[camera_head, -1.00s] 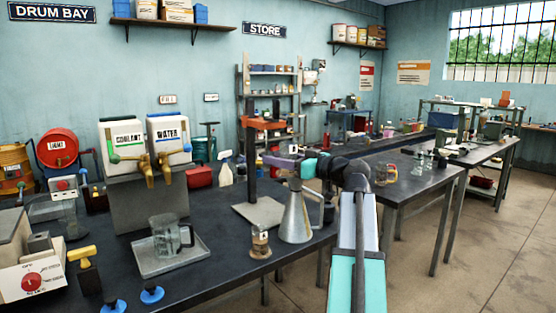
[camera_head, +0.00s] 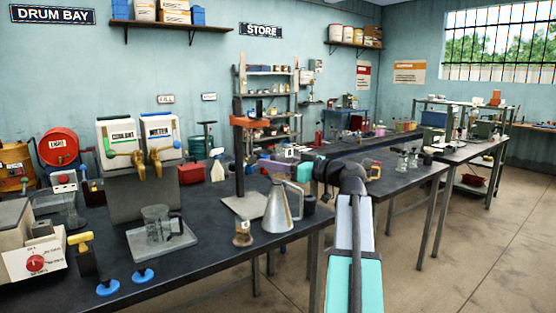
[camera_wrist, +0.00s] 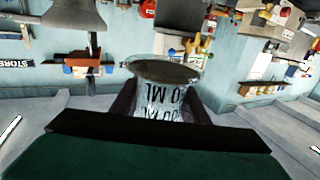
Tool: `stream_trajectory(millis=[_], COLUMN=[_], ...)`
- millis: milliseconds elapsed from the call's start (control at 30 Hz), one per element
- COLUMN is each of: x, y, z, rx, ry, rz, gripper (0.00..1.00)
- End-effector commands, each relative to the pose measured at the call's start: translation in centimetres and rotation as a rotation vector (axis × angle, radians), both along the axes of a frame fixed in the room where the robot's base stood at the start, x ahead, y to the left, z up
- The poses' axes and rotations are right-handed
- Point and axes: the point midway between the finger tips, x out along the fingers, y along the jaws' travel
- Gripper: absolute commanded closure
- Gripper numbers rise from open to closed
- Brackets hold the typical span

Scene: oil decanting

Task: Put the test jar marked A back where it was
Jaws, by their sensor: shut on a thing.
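My gripper (camera_head: 287,163) is raised above the dark bench, behind the metal cone-shaped jug in the picture. It is shut on a clear glass jar (camera_wrist: 165,92) with black ML markings, which appear upside down in the wrist view. In the head view, a small pale label (camera_head: 290,153) shows at the gripper, but its letter is too small to read surely. The rest of the held jar is hard to make out there. A second small jar (camera_head: 243,234) with a pale label and brownish contents stands on the bench near its front edge.
The metal jug (camera_head: 278,210) and a dark cup (camera_head: 308,204) stand beside the flat base (camera_head: 243,206) of a post stand. A glass beaker (camera_head: 157,226) sits on a tray (camera_head: 150,250) at left. More glassware (camera_head: 408,160) stands on the right bench.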

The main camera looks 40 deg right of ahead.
Motion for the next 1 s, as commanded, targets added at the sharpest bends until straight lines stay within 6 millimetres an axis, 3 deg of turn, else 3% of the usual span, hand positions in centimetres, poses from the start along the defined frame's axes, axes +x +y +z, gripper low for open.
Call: stream_trajectory(millis=[567, 767, 1000], x=[3.1, 4.4, 5.6], y=[6.7, 11.3, 19.2], z=[-6.8, -10.8, -17.1], rx=[-0.002, -0.001, -0.004], ry=[0.012, 0.016, 0.018], rz=[0.127, 0.206, 0.335], gripper=[0.86, 0.86, 0.86])
